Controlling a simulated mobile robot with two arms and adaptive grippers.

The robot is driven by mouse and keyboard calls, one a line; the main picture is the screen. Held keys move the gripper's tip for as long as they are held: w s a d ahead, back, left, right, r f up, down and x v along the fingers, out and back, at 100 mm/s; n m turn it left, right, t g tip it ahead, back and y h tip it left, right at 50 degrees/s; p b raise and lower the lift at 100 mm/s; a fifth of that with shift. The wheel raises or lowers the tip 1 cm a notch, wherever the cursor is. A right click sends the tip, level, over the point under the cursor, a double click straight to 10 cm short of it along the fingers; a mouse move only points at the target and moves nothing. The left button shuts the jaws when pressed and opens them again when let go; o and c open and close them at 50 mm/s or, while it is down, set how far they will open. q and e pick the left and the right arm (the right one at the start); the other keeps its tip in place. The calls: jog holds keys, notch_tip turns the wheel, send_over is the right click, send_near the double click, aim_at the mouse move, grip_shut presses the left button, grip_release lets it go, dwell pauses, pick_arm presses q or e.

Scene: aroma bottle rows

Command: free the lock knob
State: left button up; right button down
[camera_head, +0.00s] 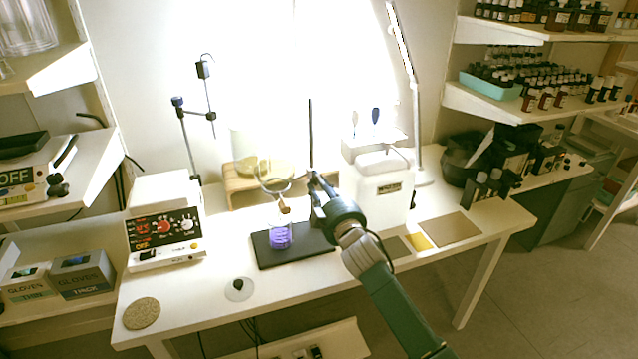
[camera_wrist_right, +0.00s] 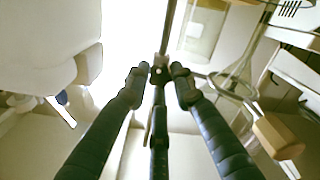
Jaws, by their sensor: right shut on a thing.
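A lab stand has a dark base plate (camera_head: 310,244) on the table and an upright rod (camera_head: 310,130). A clear glass vessel (camera_head: 275,183) hangs beside the rod, above a beaker of purple liquid (camera_head: 280,236). My right gripper (camera_head: 317,190) reaches the rod at clamp height from the right. In the right wrist view, its fingertips close around the small dark lock knob (camera_wrist_right: 158,74) in front of the rod (camera_wrist_right: 170,28). The knob is partly hidden by the fingers there, and I cannot make it out in the head view. My left gripper is not in view.
A white labelled container (camera_head: 385,197) stands close right of the stand. A second clamp stand (camera_head: 188,140) is behind. The front left of the table is mostly free.

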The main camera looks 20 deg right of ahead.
jog(key=shift+w+d+r+n+p, duration=0.1)
jog(key=shift+n+p, duration=1.3)
jog(key=shift+n, duration=3.85)
jog(key=shift+s+r+n+p, duration=0.15)
jog(key=shift+n+p, duration=1.2)
jog(key=shift+n, duration=3.95)
jog(key=shift+w+d+r+n+p, duration=0.15)
jog(key=shift+n+p, duration=1.25)
jog(key=shift+n, duration=3.85)
jog(key=shift+a+f, duration=0.1)
jog(key=shift+a, duration=0.05)
jog(key=c, duration=1.5)
grip_release()
jog(key=shift+f, duration=0.15)
